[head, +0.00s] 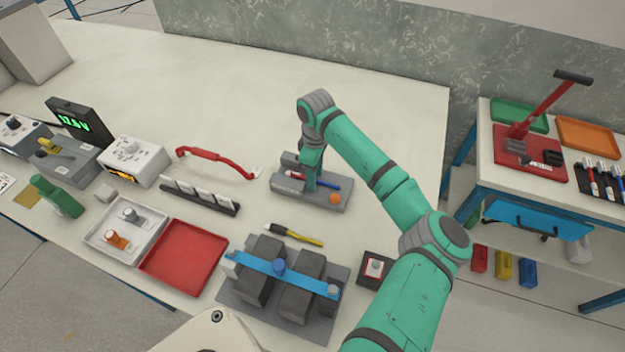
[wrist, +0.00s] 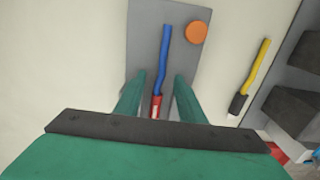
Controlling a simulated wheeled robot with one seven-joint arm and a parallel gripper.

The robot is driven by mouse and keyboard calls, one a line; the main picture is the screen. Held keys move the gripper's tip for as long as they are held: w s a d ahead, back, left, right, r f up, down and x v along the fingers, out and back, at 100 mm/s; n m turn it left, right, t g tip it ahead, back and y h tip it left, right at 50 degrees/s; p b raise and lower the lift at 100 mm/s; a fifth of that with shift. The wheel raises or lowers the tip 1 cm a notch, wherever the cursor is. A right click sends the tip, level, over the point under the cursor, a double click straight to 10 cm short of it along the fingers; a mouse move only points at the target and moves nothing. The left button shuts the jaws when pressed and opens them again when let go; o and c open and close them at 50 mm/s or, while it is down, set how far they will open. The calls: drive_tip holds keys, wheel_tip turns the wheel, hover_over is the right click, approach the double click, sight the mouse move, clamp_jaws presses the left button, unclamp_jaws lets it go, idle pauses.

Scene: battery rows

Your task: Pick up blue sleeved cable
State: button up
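The blue sleeved cable (wrist: 164,55) lies on a grey plate (wrist: 143,30), with a red end piece (wrist: 155,106) at its near end. In the head view, the blue cable (head: 329,184) shows to the right of my gripper (head: 310,182), which hides part of it. In the wrist view, my gripper (wrist: 159,80) is open, its two green fingers on either side of the cable near the red end, with a visible gap on each side. How high the fingertips are above the plate is hard to tell.
An orange round button (wrist: 196,33) sits on the plate beside the cable. A yellow cable with a black end (head: 293,236) lies nearby. A grey battery block fixture with a blue bar (head: 278,266), a red tray (head: 183,257) and a red handled cable (head: 216,158) are around. The back of the table is clear.

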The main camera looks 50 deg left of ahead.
drive_tip(key=shift+f, duration=0.2)
clamp_jaws()
drive_tip(key=shift+r, duration=0.15)
